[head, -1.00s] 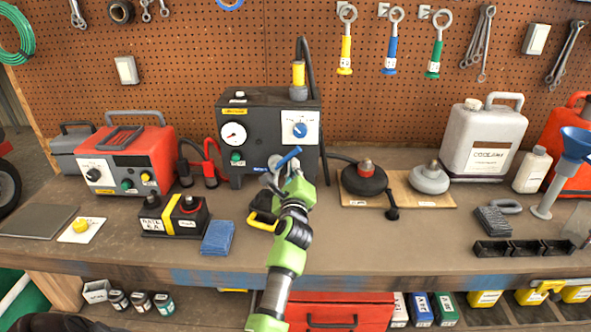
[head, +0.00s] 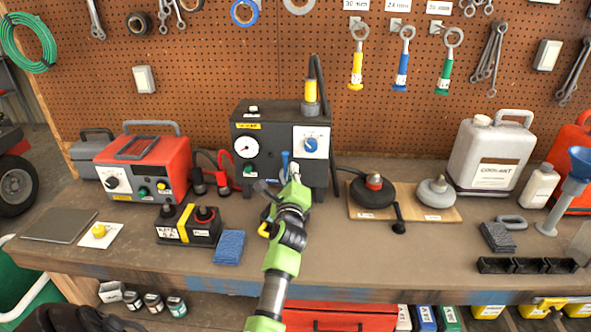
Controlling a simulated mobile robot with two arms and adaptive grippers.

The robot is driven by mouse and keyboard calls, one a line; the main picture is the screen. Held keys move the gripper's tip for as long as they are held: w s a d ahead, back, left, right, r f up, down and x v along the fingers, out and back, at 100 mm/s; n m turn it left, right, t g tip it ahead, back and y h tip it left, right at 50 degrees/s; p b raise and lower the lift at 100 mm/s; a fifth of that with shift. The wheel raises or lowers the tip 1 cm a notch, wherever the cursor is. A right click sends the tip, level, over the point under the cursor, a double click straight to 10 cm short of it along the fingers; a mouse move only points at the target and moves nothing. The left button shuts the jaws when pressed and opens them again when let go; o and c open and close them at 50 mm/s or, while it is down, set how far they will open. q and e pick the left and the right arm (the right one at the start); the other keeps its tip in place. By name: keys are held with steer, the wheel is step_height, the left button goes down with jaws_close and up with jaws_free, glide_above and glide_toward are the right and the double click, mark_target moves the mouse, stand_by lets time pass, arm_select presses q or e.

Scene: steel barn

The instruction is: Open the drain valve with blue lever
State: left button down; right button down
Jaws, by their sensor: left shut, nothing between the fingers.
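The blue lever (head: 285,162) of the drain valve stands close to upright low on the front of the dark machine (head: 270,151). My left gripper (head: 293,172), at the end of a green arm, is shut and empty just right of the lever. Its tip is at or very near the lever; whether they touch I cannot tell. The gripper and wrist hide the valve body below the lever. My right gripper is not in view.
The machine has a gauge (head: 246,148) and a blue knob (head: 311,145). Left are a red charger (head: 165,165), a battery (head: 190,226) and a blue cloth (head: 229,247). Right, a wooden board (head: 440,208) holds two round fittings. The bench front is mostly clear.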

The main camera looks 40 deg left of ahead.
arm_select(q)
steer(key=shift+s+a+r, duration=0.1)
stand_by(0.6)
steer(key=v, duration=0.7)
steer(key=shift+d, duration=0.2)
steer(key=shift+s, duration=0.15)
